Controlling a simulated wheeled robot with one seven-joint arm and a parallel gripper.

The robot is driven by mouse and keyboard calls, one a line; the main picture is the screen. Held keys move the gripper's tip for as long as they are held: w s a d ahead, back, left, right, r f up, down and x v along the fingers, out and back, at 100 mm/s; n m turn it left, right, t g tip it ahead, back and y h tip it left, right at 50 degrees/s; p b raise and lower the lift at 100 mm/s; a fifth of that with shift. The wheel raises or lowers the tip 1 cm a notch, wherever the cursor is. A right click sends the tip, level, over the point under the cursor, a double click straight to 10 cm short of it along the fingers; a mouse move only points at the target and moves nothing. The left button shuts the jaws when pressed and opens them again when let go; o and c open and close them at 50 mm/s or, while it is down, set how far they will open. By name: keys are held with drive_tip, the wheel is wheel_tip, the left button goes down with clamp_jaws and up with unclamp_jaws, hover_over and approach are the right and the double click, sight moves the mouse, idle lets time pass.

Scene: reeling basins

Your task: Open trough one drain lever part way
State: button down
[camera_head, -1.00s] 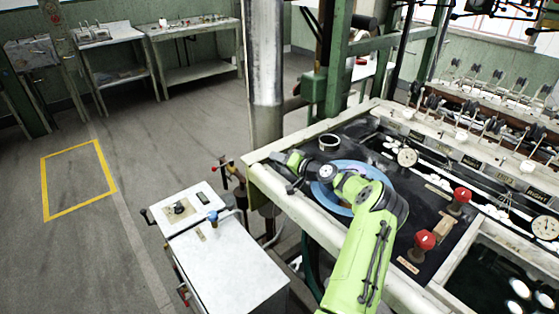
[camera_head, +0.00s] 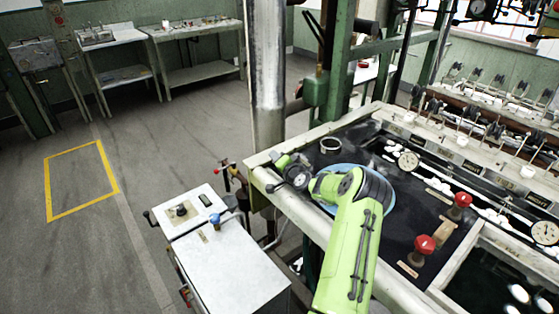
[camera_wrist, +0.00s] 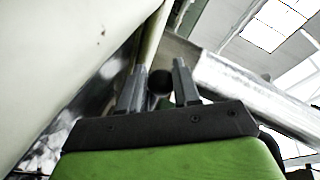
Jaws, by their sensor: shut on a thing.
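My gripper (camera_wrist: 160,85) shows in the wrist view with its two grey fingers on either side of a dark round-ended piece, probably the drain lever's end (camera_wrist: 160,81). The fingers are shut on it. In the head view my gripper (camera_head: 275,187) is at the left front edge of the trough (camera_head: 316,213), over its pale rim. My green arm reaches across the trough from the lower middle. The lever's shaft and pivot are hidden, so its angle cannot be told.
A steel column (camera_head: 268,80) rises behind. Two red knobs (camera_head: 424,245) (camera_head: 462,200) stand on the dark deck to the right. Open floor lies to the left.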

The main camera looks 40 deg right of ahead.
drive_tip(key=shift+w+d+r+m+g+h+p, duration=0.1)
drive_tip(key=shift+w+d+m+g+h+p, duration=0.2)
drive_tip(key=shift+m+h, duration=0.25)
drive_tip(key=shift+w+d+r+m+g+h+p, duration=0.1)
drive_tip(key=shift+w+m+g+h+p, duration=0.15)
drive_tip(key=shift+m+h+p, duration=0.3)
drive_tip(key=c, duration=0.9)
unclamp_jaws()
drive_tip(key=shift+f, duration=0.1)
drive_tip(key=shift+s, duration=0.1)
drive_tip(key=b+v, duration=0.1)
drive_tip(key=v, duration=1.3)
drive_tip(key=shift+s+a+b, duration=0.2)
drive_tip(key=shift+a+b, duration=0.1)
drive_tip(key=shift+s+a, duration=0.3)
drive_tip(key=shift+s, duration=0.05)
